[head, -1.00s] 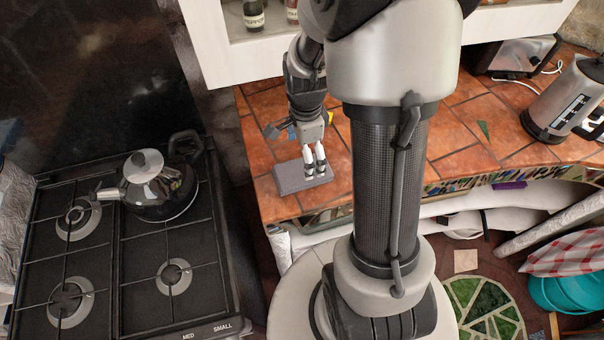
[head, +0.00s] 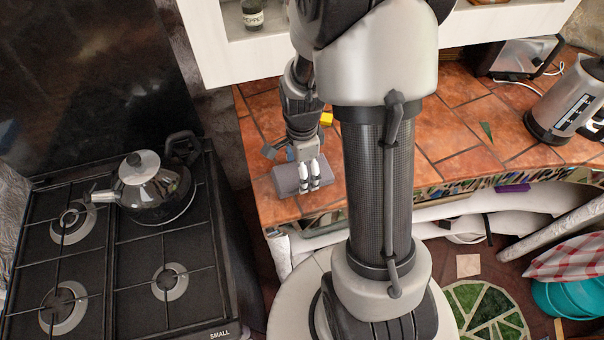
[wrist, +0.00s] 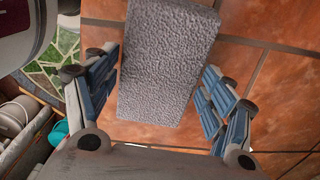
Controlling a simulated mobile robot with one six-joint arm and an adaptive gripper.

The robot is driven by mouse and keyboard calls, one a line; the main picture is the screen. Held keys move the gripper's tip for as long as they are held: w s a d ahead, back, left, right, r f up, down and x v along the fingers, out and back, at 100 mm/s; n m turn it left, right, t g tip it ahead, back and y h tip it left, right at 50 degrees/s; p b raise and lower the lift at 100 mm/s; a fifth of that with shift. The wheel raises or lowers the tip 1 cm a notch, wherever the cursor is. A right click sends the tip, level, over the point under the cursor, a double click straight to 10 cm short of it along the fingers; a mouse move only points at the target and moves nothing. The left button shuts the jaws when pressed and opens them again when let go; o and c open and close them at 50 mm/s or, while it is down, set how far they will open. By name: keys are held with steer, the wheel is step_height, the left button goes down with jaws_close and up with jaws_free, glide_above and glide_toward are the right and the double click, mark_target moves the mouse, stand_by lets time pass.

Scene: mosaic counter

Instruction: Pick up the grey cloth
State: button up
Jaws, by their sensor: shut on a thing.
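The grey cloth (head: 287,181) is a textured, block-like folded piece at the left front part of the tiled counter. In the wrist view the cloth (wrist: 165,62) runs up between the two blue-padded fingers. In the head view the fingers and wrist hide part of the cloth. I cannot tell whether it is clear of the counter.
A kettle (head: 150,188) stands on the black hob (head: 110,265) at the left. A small yellow thing (head: 326,119) lies behind my gripper. A steel electric kettle (head: 568,100) and a toaster (head: 520,57) stand at the right. The counter's middle (head: 455,125) is mostly clear.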

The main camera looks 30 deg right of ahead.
steer(key=c, duration=0.6)
steer(key=shift+r, duration=0.15)
step_height(320, 180, up, 20)
steer(key=p, duration=0.6)
steer(key=o, duration=0.5)
steer(key=c, duration=0.4)
